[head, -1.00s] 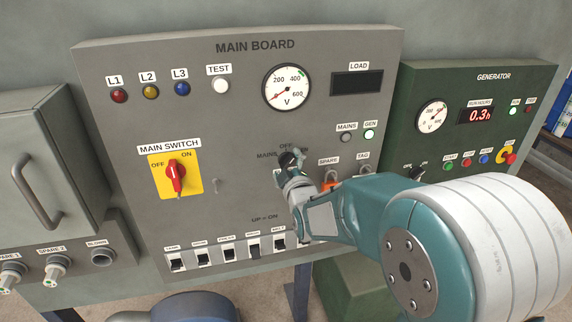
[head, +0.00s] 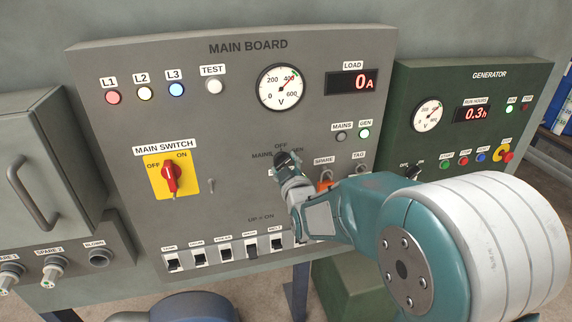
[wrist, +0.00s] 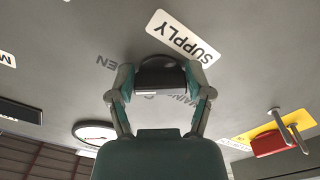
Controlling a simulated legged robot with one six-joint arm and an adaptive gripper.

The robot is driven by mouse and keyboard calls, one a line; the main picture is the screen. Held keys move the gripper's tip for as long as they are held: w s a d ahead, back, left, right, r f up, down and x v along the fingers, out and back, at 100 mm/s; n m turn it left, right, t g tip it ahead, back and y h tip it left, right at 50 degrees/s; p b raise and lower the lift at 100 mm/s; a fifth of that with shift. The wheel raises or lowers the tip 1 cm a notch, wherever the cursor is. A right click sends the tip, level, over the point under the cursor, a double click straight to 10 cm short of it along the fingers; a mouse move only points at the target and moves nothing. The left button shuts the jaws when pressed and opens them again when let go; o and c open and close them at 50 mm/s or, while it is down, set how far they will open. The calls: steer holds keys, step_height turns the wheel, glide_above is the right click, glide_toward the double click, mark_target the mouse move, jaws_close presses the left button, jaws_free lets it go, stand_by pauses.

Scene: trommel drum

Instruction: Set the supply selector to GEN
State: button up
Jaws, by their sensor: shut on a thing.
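The supply selector is a black round knob (head: 283,158) on the grey main board (head: 215,215), with OFF printed above it, MAINS to its left and GEN to its right. My gripper (head: 287,165) is shut on it, partly hiding it in the head view. In the wrist view, upside down, both fingers of my gripper (wrist: 160,80) clasp the sides of the black knob (wrist: 160,72), beneath the SUPPLY label (wrist: 183,38). Its pointer is hidden, so I cannot read its setting directly. The GEN lamp (head: 364,133) glows; the MAINS lamp (head: 341,137) is dark.
The red main switch (head: 170,177) is left of the selector. A row of breakers (head: 225,253) lies below. An orange padlock (head: 325,184) hangs close right of my gripper. The green generator panel (head: 455,100) stands right. The load display (head: 352,83) shows 0A.

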steer(key=shift+a+r+m, duration=0.15)
steer(key=shift+m, duration=0.75)
steer(key=o, duration=1.1)
steer(key=shift+o, duration=0.2)
steer(key=shift+a, duration=0.15)
